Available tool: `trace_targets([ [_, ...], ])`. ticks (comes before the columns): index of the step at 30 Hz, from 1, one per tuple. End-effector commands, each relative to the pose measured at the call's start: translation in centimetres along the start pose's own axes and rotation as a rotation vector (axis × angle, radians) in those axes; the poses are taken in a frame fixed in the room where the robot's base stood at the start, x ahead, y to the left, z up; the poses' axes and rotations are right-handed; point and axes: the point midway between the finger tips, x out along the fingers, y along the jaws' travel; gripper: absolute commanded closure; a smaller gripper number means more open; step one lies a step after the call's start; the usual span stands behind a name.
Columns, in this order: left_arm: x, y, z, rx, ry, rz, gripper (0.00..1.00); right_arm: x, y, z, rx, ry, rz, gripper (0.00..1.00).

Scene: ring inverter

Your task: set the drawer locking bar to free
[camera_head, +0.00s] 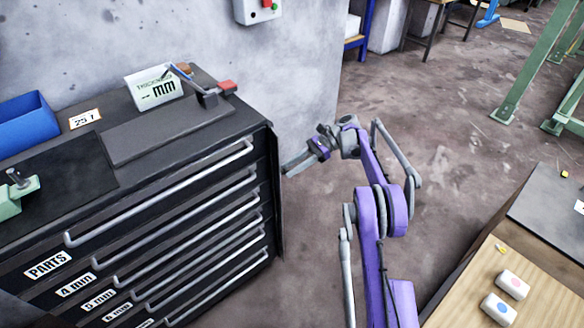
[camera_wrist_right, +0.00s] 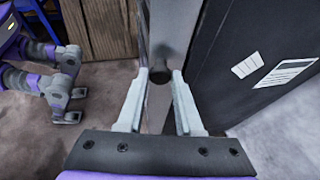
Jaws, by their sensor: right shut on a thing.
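The black drawer cabinet (camera_head: 150,245) stands at the left in the head view, with several long silver handles and its drawers shut. A dark upright locking bar (camera_head: 275,195) runs along its right front edge. In the right wrist view, the grey bar (camera_wrist_right: 172,25) passes upright beyond the fingers, with a dark round knob (camera_wrist_right: 159,72) between the fingertips. My right gripper (camera_head: 287,169) is at the bar's upper part, shut on the knob; its fingers also show in the right wrist view (camera_wrist_right: 159,82).
On the cabinet top are a blue bin (camera_head: 28,122), a "THICKNESS -- mm" sign (camera_head: 155,88), a "251" card (camera_head: 84,119) and a green clamp-like part (camera_head: 15,195). A wooden workbench (camera_head: 470,300) is at lower right. Floor between is clear.

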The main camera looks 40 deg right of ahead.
Motion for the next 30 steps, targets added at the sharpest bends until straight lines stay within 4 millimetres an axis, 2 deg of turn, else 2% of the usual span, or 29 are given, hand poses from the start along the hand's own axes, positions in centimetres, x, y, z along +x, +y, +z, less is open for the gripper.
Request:
trace_targets([
  [10, 0.00, 0.00, 0.00, 0.000, 0.000, 0.000, 0.50, -0.02, -0.04, -0.02, -0.001, 0.001, 0.000, 1.00],
  [11, 0.00, 0.00, 0.00, 0.000, 0.000, 0.000, 0.50, -0.02, -0.04, -0.02, -0.001, 0.001, 0.000, 0.64],
  [15, 0.00, 0.00, 0.00, 0.000, 0.000, 0.000, 0.50, -0.01, -0.04, -0.01, -0.001, 0.001, 0.001, 0.39],
  [16, 0.00, 0.00, 0.00, 0.000, 0.000, 0.000, 0.50, -0.01, -0.04, -0.01, -0.001, 0.001, 0.001, 0.36],
  [30, -0.09, 0.00, -0.03, 0.000, 0.000, 0.000, 0.50, 0.02, 0.00, 0.18, -0.001, 0.000, 0.002, 0.36],
])
